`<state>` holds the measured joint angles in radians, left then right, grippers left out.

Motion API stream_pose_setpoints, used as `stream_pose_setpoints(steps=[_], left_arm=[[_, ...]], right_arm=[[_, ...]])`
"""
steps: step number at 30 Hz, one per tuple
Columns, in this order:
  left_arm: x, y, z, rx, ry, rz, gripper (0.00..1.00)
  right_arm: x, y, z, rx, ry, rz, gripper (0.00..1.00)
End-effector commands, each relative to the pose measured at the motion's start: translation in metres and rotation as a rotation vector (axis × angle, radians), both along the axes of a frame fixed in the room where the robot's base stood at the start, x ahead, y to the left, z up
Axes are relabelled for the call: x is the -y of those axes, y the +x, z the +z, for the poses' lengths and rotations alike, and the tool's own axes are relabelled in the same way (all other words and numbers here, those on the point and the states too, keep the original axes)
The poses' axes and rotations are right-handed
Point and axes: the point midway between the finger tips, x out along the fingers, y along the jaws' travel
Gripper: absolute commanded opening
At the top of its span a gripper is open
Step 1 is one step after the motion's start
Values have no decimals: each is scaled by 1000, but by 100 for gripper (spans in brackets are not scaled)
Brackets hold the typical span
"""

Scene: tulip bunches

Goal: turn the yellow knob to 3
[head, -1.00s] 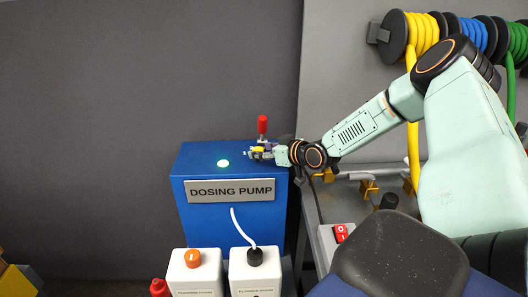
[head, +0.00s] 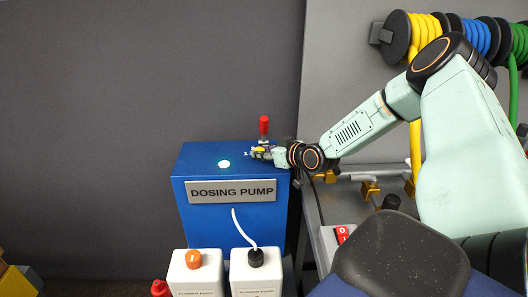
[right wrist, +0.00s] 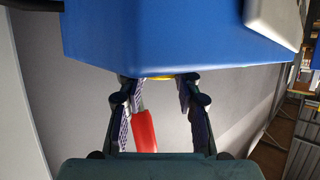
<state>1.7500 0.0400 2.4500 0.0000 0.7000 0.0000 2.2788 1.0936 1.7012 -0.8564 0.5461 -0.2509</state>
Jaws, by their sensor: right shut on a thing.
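The blue dosing pump (head: 230,222) stands in the middle of the head view, with a glowing white-green light on its top. My right gripper (head: 258,153) is at the top right of the pump, shut on the yellow knob (head: 259,149). In the right wrist view only a thin yellow sliver of the knob (right wrist: 147,77) shows between the fingertips, at the edge of the blue housing. The knob's scale and pointer cannot be read. My left gripper is not in view.
A red handle (head: 264,125) stands upright just behind my right gripper. Two white containers (head: 256,273) stand in front of the pump, one with a white tube. A red switch (head: 342,234) is to the right. Hose reels (head: 398,38) hang at the upper right.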

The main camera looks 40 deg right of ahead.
Motion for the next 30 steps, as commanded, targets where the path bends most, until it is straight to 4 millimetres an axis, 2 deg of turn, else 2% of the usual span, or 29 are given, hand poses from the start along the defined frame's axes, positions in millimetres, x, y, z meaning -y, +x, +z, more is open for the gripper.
stream_pose_setpoints(steps=[16,30], left_arm=[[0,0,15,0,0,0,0],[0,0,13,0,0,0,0]], right_arm=[[-8,1,1,-2,-5,-250,2],[-16,7,1,5,-8,-596,2]])
